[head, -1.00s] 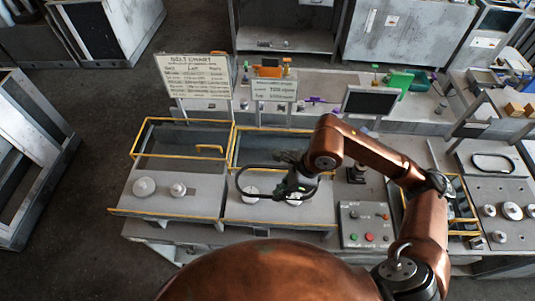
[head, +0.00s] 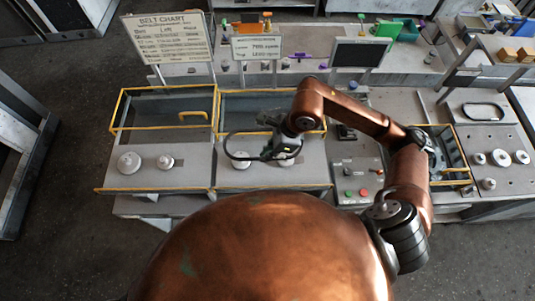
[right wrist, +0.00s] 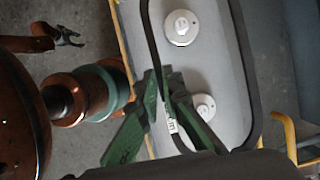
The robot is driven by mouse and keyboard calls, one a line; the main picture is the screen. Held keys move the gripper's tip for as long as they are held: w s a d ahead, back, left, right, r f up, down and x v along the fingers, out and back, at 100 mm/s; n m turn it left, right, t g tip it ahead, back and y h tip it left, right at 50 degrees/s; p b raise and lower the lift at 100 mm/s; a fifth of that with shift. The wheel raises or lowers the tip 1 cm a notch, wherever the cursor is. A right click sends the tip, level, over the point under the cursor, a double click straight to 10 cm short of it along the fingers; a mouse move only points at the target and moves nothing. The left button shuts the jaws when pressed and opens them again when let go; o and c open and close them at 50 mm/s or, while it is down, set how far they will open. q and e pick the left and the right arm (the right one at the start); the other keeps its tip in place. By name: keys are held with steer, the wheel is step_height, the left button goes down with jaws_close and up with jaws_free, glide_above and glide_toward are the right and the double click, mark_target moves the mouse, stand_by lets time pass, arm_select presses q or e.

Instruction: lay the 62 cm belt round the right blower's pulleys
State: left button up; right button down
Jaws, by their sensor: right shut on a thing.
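My right gripper (head: 274,151) is shut on a thin black belt loop (head: 226,148) over the right blower. Its green fingers (right wrist: 165,102) grip one side of the belt (right wrist: 246,80) in the right wrist view. The right blower's two pale round pulleys, the left one (head: 241,160) and the right one (head: 286,159), sit on its grey top plate (head: 262,178). In the right wrist view, both pulleys (right wrist: 181,27) (right wrist: 204,107) appear inside the loop's outline. I cannot tell how high the belt is above them. A small dark gripper, apparently my left (right wrist: 66,36), has its fingers apart and empty.
The left blower (head: 145,180) has two bare pulleys and a raised yellow guard (head: 112,110). A belt chart (head: 168,38) and another sign (head: 256,47) stand behind. A button panel (head: 357,181) is right of the blower. Another belt (head: 483,111) lies far right.

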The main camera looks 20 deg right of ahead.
arm_select(q)
steer(key=w+f+b, duration=0.1)
steer(key=w+b, duration=0.1)
steer(key=w, duration=0.6)
arm_select(e)
step_height(320, 180, down, 7)
steer(key=shift+f+b, duration=0.1)
steer(key=shift+b, duration=0.2)
steer(key=shift+w+f+b, duration=0.15)
steer(key=shift+f+b, duration=0.2)
steer(key=shift+f, duration=0.55)
steer(key=shift+f+b, duration=0.3)
steer(key=shift+f, duration=0.05)
steer(key=shift+f+b, duration=0.7)
steer(key=shift+b, duration=0.05)
steer(key=shift+r, duration=0.1)
steer(key=shift+b, duration=0.35)
arm_select(q)
steer(key=s+f, duration=0.4)
steer(key=f, duration=0.1)
steer(key=shift+f, duration=0.15)
steer(key=shift+s+f, duration=0.1)
